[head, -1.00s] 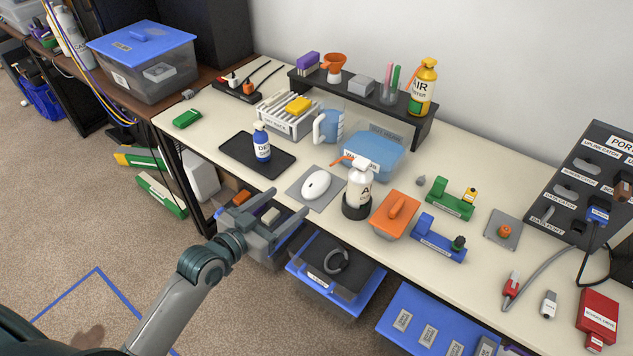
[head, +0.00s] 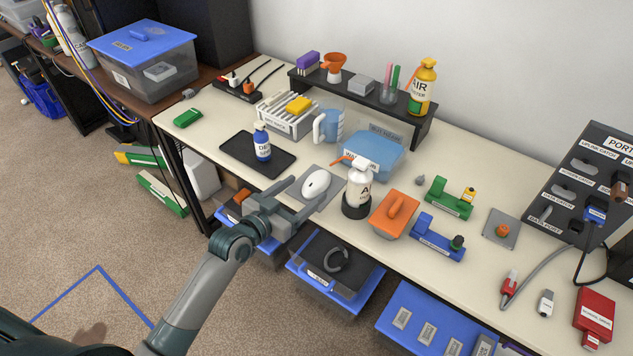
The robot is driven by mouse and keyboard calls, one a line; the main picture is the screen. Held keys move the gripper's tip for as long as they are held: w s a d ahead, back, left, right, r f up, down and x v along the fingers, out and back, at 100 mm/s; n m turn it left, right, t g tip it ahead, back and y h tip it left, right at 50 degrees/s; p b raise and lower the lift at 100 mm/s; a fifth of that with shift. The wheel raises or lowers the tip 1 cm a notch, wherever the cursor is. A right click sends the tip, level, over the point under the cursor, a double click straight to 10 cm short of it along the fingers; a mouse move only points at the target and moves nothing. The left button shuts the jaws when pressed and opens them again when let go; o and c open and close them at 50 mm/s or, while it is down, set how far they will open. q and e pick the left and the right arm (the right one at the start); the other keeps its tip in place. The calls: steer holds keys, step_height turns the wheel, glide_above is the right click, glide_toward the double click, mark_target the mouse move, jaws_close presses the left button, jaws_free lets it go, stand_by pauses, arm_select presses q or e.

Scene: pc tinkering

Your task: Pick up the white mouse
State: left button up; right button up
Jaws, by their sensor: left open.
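The white mouse (head: 316,184) lies on a grey square mat (head: 329,201) near the front edge of the table, in the head view. My left gripper (head: 307,193) is open, with its two fingers pointing toward the mouse from the front left. One fingertip is near the left side of the mouse and the other is near its front right side. Nothing is held between the fingers. I cannot tell whether either finger touches the mouse. My right gripper is not in view.
A white spray bottle (head: 359,188) in a black holder stands just right of the mouse. A blue bottle (head: 262,143) stands on a black tray (head: 236,148) to the left.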

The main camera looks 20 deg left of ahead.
mark_target(308, 188)
arm_select(q)
steer(key=shift+x, duration=1.9)
steer(key=shift+s, duration=0.1)
steer(key=shift+c, duration=0.5)
steer(key=c, duration=1)
